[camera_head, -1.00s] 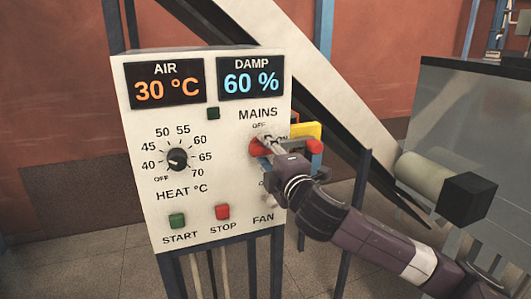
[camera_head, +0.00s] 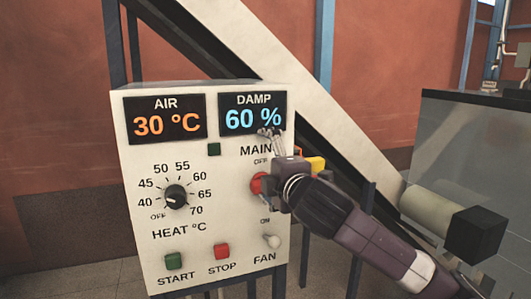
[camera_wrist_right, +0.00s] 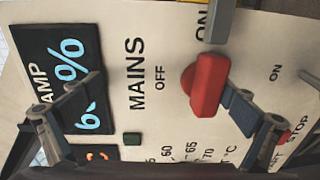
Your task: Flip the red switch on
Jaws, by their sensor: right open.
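The red MAINS switch (camera_head: 258,184) is a knob on the right side of the white control panel (camera_head: 140,240). My right gripper partly covers it in the head view. In the wrist view the red knob (camera_wrist_right: 208,84) shows whole, with OFF and ON labels beside it. My right gripper (camera_head: 270,158) is open in front of the panel. In the wrist view the open gripper (camera_wrist_right: 162,92) has one finger over the DAMP display and the other close beside the knob. I cannot tell whether that finger touches it. My left gripper is not in view.
The panel also has a HEAT dial (camera_head: 176,197), green START (camera_head: 173,261) and red STOP (camera_head: 222,251) buttons and a FAN toggle (camera_head: 272,241). A yellow part (camera_head: 317,164) sits behind the panel's right edge. A sloped white chute (camera_head: 290,80) runs behind.

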